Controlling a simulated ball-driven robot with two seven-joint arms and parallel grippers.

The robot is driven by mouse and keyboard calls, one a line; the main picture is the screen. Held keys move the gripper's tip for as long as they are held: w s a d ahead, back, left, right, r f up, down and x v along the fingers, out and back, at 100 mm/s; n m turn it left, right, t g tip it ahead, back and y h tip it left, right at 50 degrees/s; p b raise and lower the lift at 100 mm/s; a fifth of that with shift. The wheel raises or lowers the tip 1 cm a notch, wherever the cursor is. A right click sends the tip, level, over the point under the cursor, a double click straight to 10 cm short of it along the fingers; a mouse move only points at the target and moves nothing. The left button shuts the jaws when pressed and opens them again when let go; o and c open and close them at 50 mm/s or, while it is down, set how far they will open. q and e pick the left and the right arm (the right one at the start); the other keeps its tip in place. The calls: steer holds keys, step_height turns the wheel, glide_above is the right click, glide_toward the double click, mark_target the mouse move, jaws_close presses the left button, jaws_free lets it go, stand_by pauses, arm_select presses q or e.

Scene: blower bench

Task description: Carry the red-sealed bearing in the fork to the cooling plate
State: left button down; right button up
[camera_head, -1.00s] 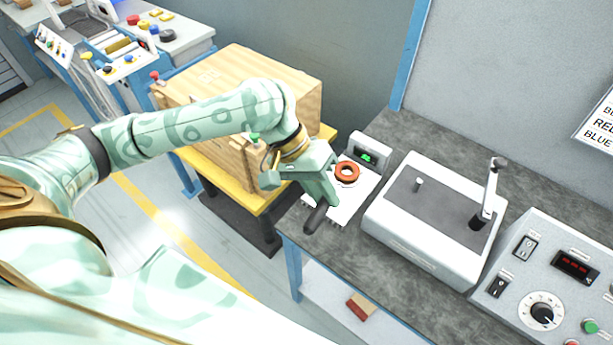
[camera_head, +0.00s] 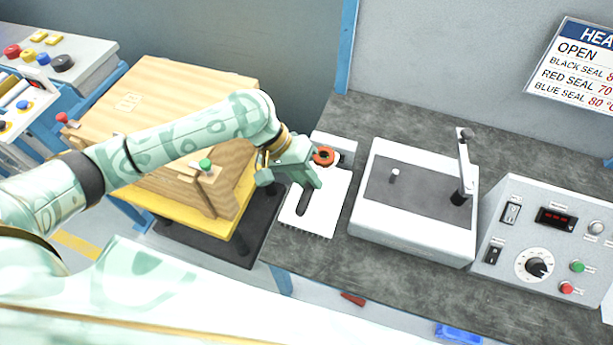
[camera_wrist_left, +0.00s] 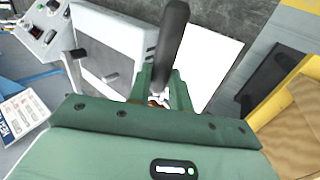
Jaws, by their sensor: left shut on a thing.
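My left gripper (camera_head: 309,183) is shut on the fork's dark handle (camera_head: 303,204), which points toward the front. In the left wrist view the handle (camera_wrist_left: 172,45) sticks out from between the fingers. The red-sealed bearing (camera_head: 323,156), an orange-red ring with a dark centre, shows just beyond the gripper. The fork's prongs are mostly hidden by the gripper. The cooling plate (camera_head: 328,205), white with a finned front edge, lies below the gripper and handle. In the picture the bearing overlaps the plate's back end; I cannot tell whether it touches. My right gripper is not in view.
A grey-topped white heater unit (camera_head: 418,190) with an upright lever (camera_head: 464,165) stands right of the plate. A control panel (camera_head: 545,240) is farther right. A wooden crate (camera_head: 170,95) on a yellow stand is left. Bare bench shows behind the heater.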

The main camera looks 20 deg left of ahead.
arm_select(q)
steer(key=shift+r, duration=0.1)
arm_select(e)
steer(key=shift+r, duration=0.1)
arm_select(q)
steer(key=shift+r+p, duration=0.1)
steer(key=shift+p, duration=0.5)
step_height(320, 180, down, 3)
steer(key=shift+f+b, duration=0.15)
steer(key=shift+b, duration=0.25)
steer(key=shift+f, duration=1)
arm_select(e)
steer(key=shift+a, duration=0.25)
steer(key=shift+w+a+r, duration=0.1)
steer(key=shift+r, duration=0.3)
arm_select(q)
steer(key=shift+f, duration=0.1)
